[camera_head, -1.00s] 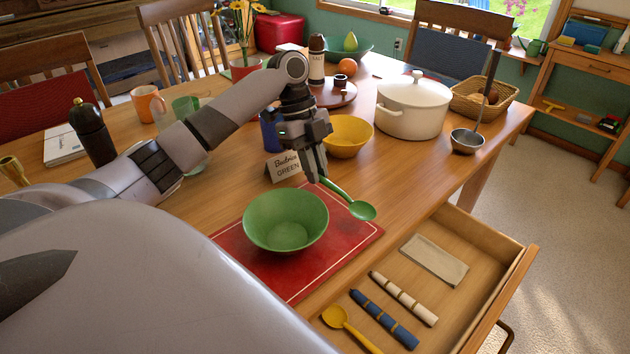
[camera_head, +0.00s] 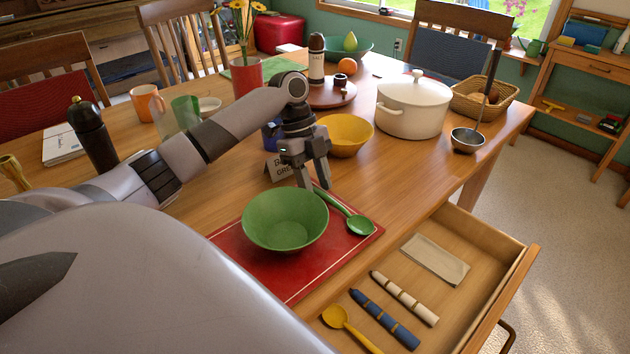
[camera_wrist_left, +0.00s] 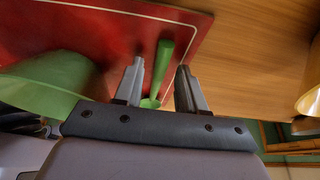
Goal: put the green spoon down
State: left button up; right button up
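The green spoon (camera_head: 360,225) lies on the red placemat (camera_head: 345,256), right of the green bowl (camera_head: 285,222), its handle pointing back toward my left gripper (camera_head: 314,186). My left gripper is open, just behind the bowl and over the handle end. In the left wrist view the spoon's green handle (camera_wrist_left: 163,62) shows between the two spread fingers (camera_wrist_left: 161,65), with a gap on each side. The wrist body hides the rest of the spoon there. My right gripper is not in view.
A yellow bowl (camera_head: 346,136) and white pot (camera_head: 412,106) stand farther back.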

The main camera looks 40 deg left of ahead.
pick_arm(q)
jog(key=p+v, duration=0.1)
jog(key=v, duration=1.1)
jog(key=shift+p, duration=0.35)
